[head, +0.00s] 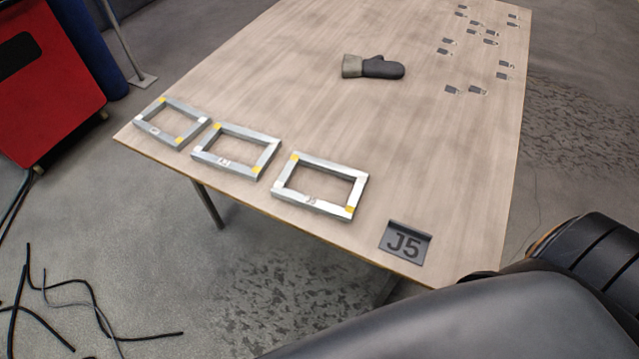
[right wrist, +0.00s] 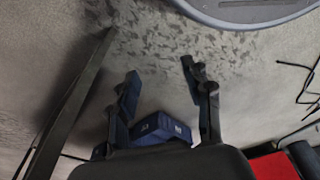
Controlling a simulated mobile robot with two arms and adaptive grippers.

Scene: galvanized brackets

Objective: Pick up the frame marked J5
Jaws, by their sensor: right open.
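Three silver rectangular frames with yellow corner marks lie flat in a row along the table's near-left edge: a left frame (head: 172,122), a middle frame (head: 236,150) and a right frame (head: 320,185). Each has a small label on its near side. The right frame's label looks like J5 but is tiny; I cannot read the others surely. A dark plate marked J5 (head: 405,242) stands to the right of the right frame, near the table edge. My right gripper (right wrist: 160,68) is open and empty over the floor in the right wrist view, away from the frames. My left gripper is not in view.
The wooden table (head: 270,95) has a dark mitt (head: 373,67) near its middle and several small dark pieces (head: 475,34) at the far right. A red cabinet (head: 45,75) stands left. Loose black cables (head: 85,290) lie on the floor.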

